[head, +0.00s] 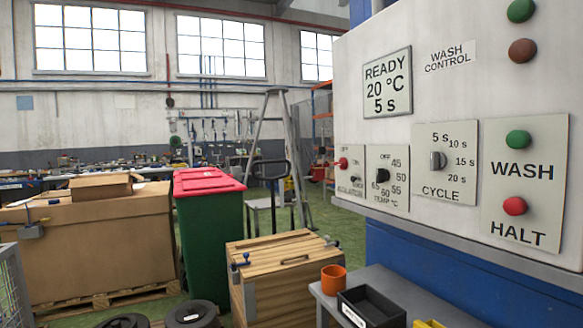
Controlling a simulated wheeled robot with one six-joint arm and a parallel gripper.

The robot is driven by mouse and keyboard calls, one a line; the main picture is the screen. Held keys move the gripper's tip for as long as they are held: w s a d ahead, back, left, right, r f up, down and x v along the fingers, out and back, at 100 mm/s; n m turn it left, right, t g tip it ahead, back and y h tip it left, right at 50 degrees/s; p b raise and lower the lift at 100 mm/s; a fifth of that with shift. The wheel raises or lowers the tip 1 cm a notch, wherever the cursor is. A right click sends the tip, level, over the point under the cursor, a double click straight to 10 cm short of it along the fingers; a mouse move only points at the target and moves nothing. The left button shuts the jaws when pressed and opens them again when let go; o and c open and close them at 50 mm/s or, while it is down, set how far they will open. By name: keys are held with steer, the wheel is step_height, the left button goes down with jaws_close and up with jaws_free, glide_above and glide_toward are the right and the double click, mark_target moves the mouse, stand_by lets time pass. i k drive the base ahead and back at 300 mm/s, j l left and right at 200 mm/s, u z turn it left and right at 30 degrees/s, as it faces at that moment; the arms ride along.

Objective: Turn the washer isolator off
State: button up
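The washer control panel (445,70) fills the right side, seen at an angle. At its left end is a small plate marked as the isolator (349,192), with OFF and ON lettering. A red handle or knob (342,163) sits at the plate's upper left, and a small dark part (358,180) lies below it. The plate is small and steeply angled, so I cannot tell which setting it is on. My gripper is not in view, and nothing is seen touching the isolator.
Beside the isolator are the temperature dial (382,175), cycle dial (437,160), green WASH button (518,140) and red HALT button (515,206). The display (387,83) reads READY, 20 °C, 5 s. Below are an orange cup (333,279), a black tray (372,307) and a wooden crate (278,282).

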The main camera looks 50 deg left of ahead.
mark_target(343, 163)
steer(key=u, duration=1.2)
